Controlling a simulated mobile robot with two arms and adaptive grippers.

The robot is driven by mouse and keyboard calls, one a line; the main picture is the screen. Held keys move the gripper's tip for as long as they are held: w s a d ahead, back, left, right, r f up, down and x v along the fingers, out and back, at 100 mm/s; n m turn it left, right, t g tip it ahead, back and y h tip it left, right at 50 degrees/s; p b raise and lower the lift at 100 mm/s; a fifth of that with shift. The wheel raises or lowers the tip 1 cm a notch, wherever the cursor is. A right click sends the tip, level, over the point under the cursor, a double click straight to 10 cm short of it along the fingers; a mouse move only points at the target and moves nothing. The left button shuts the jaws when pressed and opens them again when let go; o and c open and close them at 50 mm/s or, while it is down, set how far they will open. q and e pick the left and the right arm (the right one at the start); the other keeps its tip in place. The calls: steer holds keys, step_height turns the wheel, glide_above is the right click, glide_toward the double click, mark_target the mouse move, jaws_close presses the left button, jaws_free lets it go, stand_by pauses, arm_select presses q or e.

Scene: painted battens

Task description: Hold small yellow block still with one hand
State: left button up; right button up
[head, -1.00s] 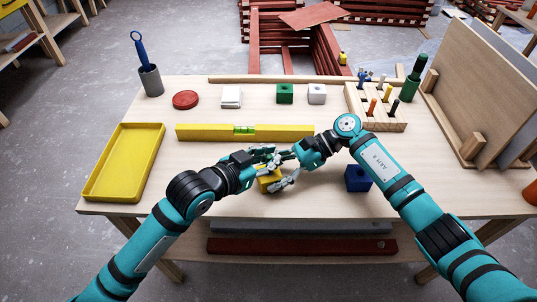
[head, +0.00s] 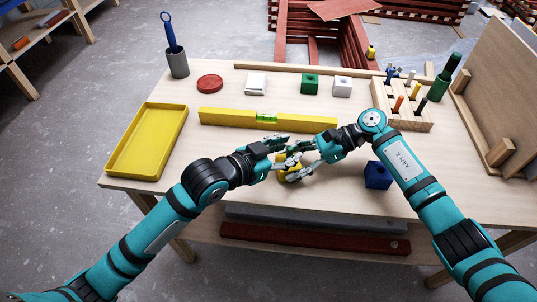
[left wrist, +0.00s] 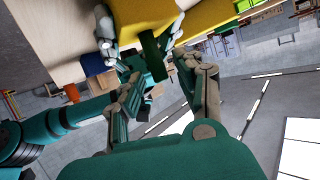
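The small yellow block (head: 291,176) sits on the table between my two grippers, partly covered by fingers. My right gripper (head: 293,168) has its fingers on either side of the block and appears closed on it. In the left wrist view, a yellow face (left wrist: 146,15) of the block shows at the top, with grey fingers at its sides. My left gripper (left wrist: 160,72) is open just left of the block. A dark green rod-like piece (left wrist: 153,56) stands out between its fingertips. I cannot tell whether a finger touches it.
A yellow level (head: 267,119) lies behind the grippers. A yellow tray (head: 147,142) is at the left, a blue block (head: 377,175) at the right. A wooden rack (head: 408,113) holds several pegs. The table's front left is clear.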

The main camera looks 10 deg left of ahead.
arm_select(q)
steer(key=v, duration=1)
steer(key=shift+s, duration=0.25)
steer(key=shift+a+r, duration=0.15)
arm_select(e)
steer(key=o, duration=1.6)
